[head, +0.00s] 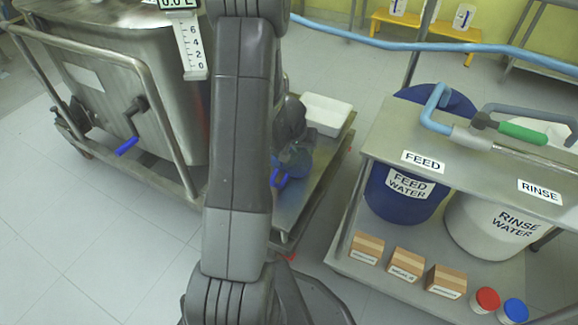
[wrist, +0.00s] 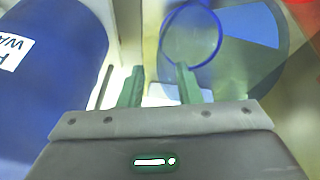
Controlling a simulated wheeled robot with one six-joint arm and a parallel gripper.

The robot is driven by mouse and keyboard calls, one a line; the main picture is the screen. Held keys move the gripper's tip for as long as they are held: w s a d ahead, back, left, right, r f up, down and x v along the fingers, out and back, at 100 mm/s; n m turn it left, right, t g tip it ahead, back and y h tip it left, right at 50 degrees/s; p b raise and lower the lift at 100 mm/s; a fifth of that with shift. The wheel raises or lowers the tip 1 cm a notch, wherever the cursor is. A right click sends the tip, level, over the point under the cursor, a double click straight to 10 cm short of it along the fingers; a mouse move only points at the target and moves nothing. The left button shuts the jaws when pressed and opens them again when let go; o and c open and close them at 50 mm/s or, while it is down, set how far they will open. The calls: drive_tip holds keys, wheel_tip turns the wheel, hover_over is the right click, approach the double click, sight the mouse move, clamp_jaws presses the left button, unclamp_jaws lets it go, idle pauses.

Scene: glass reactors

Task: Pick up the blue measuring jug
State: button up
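The blue measuring jug (head: 296,161) stands on the low metal cart in the head view, partly hidden behind my arm, with its blue handle (head: 279,179) at its lower left. In the wrist view a see-through blue round shape with a darker rim, seemingly the jug (wrist: 190,35), lies ahead of and to the right of the finger gap. My gripper (wrist: 159,71) is open, with two green fingers apart and nothing clearly between them. The right fingertip overlaps the rim's lower edge in the picture; I cannot tell whether they touch. My arm hides much of the jug in the head view.
A white tray (head: 326,114) lies behind the jug on the low cart (head: 296,213). A steel vessel (head: 130,80) stands left. On the right, a metal trolley (head: 460,165) holds the blue feed drum (head: 405,190), white rinse drum (head: 495,225) and several small boxes. A blue hose crosses behind.

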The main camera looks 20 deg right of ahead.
sight(304, 154)
drive_tip(key=x, duration=0.2)
drive_tip(key=b+x, duration=0.1)
drive_tip(key=x, duration=0.1)
drive_tip(key=shift+a+f+b, duration=0.2)
drive_tip(key=shift+f+b, duration=0.05)
drive_tip(key=shift+b, duration=0.05)
clamp_jaws()
drive_tip(key=shift+r, duration=0.1)
idle(1.0)
